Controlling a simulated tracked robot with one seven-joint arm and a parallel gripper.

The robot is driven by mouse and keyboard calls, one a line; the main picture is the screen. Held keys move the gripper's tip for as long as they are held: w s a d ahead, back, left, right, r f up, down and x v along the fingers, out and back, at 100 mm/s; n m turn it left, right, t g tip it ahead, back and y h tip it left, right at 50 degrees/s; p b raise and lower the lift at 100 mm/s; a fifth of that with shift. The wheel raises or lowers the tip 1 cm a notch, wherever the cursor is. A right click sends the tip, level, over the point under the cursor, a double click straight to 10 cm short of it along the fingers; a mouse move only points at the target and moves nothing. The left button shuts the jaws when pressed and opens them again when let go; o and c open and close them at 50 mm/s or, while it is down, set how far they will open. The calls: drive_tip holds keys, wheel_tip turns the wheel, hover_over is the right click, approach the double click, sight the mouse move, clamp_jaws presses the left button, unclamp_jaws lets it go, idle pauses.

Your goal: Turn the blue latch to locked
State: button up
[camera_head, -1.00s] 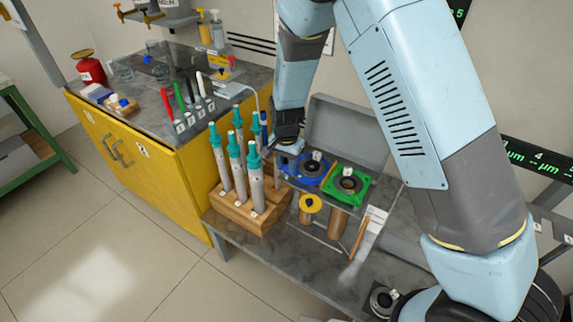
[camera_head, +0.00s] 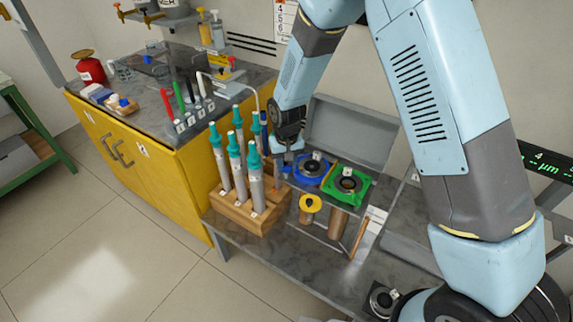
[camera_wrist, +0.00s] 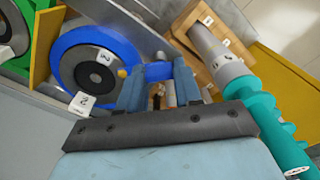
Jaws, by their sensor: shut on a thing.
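The blue latch is a blue ring (camera_head: 311,171) around a dark round hub, with a label "2" beside it. It also shows at upper left in the wrist view (camera_wrist: 62,62). Its short blue handle (camera_wrist: 158,71) sticks out from the ring toward my gripper (camera_wrist: 158,88). My gripper's two fingers are on either side of the handle, shut on it. In the head view my gripper (camera_head: 288,150) is low at the left side of the blue ring, and the handle is mostly hidden there. I cannot read a locked mark.
A green ring latch (camera_head: 350,184) sits right of the blue one. A wooden block (camera_head: 249,209) with several teal-topped grey rods stands close at left. A raised grey panel (camera_head: 347,134) stands behind. A yellow-topped cylinder (camera_head: 310,206) is in front.

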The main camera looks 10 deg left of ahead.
sight(287, 166)
drive_tip(key=shift+n, duration=0.4)
drive_tip(key=o, duration=1)
drive_tip(key=shift+o, duration=0.2)
wheel_tip(287, 166, up, 14)
drive_tip(key=shift+f, duration=0.15)
idle(0.3)
